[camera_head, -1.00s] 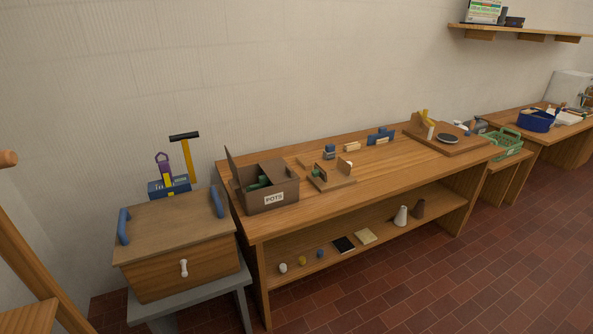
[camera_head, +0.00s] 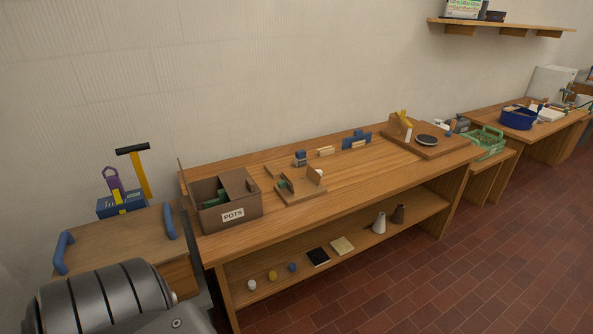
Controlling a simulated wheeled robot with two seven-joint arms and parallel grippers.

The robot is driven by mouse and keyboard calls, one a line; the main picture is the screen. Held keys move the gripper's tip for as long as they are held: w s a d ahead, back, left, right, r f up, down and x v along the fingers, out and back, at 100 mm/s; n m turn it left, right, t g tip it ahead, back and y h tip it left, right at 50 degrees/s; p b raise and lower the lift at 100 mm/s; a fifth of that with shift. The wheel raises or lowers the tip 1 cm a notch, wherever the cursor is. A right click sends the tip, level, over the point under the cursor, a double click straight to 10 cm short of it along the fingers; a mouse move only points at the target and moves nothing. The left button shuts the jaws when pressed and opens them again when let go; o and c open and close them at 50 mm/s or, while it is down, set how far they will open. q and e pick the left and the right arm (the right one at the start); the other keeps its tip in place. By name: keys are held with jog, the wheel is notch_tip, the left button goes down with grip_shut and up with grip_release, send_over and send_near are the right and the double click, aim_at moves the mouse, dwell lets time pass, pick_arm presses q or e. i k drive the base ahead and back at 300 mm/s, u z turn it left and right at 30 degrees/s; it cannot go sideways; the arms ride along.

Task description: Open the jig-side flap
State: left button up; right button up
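A brown box (camera_head: 212,219) labelled POTS stands at the left end of the long wooden workbench. A thin flap (camera_head: 183,178) stands up along its left side. A brown panel (camera_head: 238,187), which looks like the flap on the jig side, slants over the right part of the opening. Green items (camera_head: 215,197) show inside through the left part; what lies under the panel is hidden. A small wooden jig (camera_head: 299,194) sits just right of the box. Neither gripper is in view; only a grey link of my arm shows at lower left, away from the box.
A wooden cabinet (camera_head: 120,243) with blue handles stands left of the bench, partly behind my arm link. A blue tool holder (camera_head: 120,205) is behind it. A turntable board (camera_head: 440,142) is at the bench's right. Small items lie on the lower shelf (camera_head: 365,236).

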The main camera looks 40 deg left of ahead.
aim_at(238, 183)
jog(key=z, duration=0.1)
jog(key=i, duration=0.75)
jog(key=u, duration=0.75)
jog(key=i, duration=0.45)
jog(key=u, duration=0.55)
